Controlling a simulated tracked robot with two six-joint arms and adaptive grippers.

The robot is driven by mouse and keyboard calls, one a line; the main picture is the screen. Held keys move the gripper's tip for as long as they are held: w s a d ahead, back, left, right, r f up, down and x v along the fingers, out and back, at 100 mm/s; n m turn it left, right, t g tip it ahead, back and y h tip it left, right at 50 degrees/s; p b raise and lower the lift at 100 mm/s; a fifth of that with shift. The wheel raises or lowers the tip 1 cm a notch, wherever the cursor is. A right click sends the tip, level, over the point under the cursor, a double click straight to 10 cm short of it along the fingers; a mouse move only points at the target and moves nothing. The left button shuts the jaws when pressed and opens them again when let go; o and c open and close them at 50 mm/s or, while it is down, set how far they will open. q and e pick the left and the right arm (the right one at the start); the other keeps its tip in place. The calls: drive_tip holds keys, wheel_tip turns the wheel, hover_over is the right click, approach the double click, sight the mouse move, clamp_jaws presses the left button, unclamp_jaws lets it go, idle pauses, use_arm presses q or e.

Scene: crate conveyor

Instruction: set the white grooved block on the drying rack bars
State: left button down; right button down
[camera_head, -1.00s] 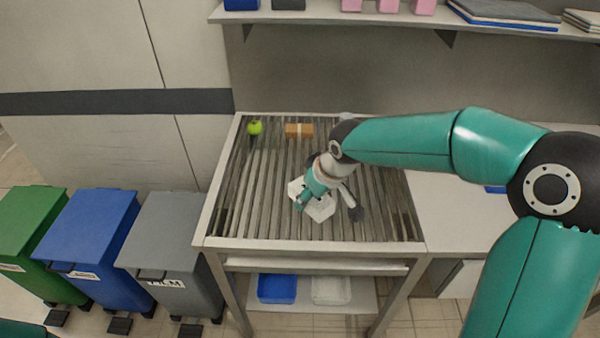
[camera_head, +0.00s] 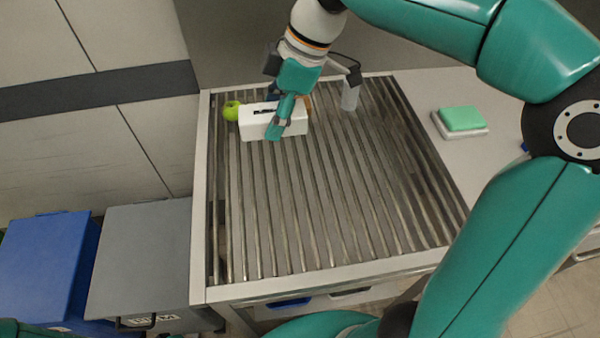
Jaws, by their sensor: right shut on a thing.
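The white grooved block (camera_head: 253,126) is at the far left part of the drying rack bars (camera_head: 320,215), with a dark groove in its top. My right gripper (camera_head: 276,118) comes down from above and is shut on the block, one finger across its front face. The gripper hides part of the block. I cannot tell whether the block touches the bars or hangs slightly above them. My left gripper is not in view.
A green ball-like fruit (camera_head: 231,111) is just left of the block. A brown block (camera_head: 308,103), partly hidden, is behind it. A pale cylinder (camera_head: 350,96) stands at the rack's back. A green sponge-like block (camera_head: 462,119) lies on the right counter. The front bars are clear.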

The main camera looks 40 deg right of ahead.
sight(275, 190)
wheel_tip(275, 190, down, 19)
drive_tip(key=shift+f+b, duration=0.1)
drive_tip(key=shift+b, duration=0.25)
drive_tip(key=shift+c, duration=2.2)
unclamp_jaws()
drive_tip(key=shift+s, duration=0.1)
drive_tip(key=v, duration=1.2)
